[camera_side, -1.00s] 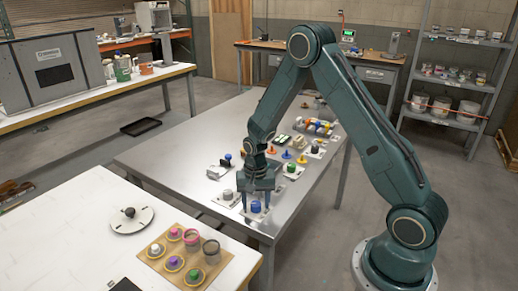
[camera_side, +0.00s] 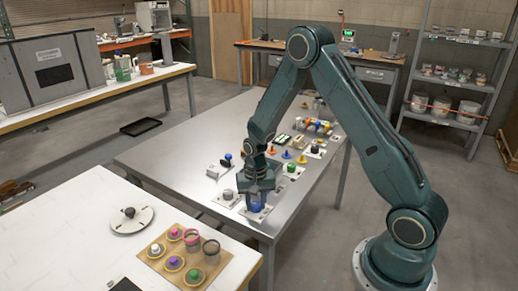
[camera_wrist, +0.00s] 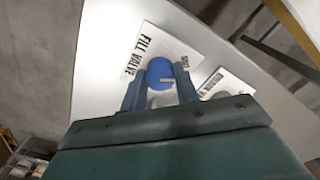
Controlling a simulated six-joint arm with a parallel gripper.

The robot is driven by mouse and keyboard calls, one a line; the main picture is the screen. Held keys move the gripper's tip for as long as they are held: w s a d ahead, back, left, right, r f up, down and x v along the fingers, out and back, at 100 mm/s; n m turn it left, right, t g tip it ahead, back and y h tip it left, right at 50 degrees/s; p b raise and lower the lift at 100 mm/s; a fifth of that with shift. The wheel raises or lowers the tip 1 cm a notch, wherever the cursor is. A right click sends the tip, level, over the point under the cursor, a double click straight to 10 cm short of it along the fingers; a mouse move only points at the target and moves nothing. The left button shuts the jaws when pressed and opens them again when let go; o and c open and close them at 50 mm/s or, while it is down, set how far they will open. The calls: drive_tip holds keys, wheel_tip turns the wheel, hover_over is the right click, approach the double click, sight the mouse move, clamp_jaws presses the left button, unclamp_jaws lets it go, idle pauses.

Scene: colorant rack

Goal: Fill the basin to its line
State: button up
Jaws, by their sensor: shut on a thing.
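My gripper (camera_side: 257,203) points down at the near end of the metal table and is shut on a blue knob (camera_side: 256,208). In the wrist view the round blue knob (camera_wrist: 159,71) sits between the two fingers, with a small pale mark on its top. It stands on a white plate (camera_wrist: 148,38) labelled FILL VALVE. The fingers hide part of the knob's sides. I cannot pick out the basin or its line in either view.
A grey knob on a white plate (camera_side: 228,203) stands just left of my gripper. Several coloured knobs and small parts line the metal table (camera_side: 185,155) behind it. A wooden tray (camera_side: 155,262) with coloured lids and clear jars lies on the white table at front left.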

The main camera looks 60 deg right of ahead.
sight(256, 204)
drive_tip(key=shift+n, duration=1.5)
drive_tip(key=o, duration=1)
drive_tip(key=shift+r, duration=0.1)
drive_tip(key=shift+r, duration=6.85)
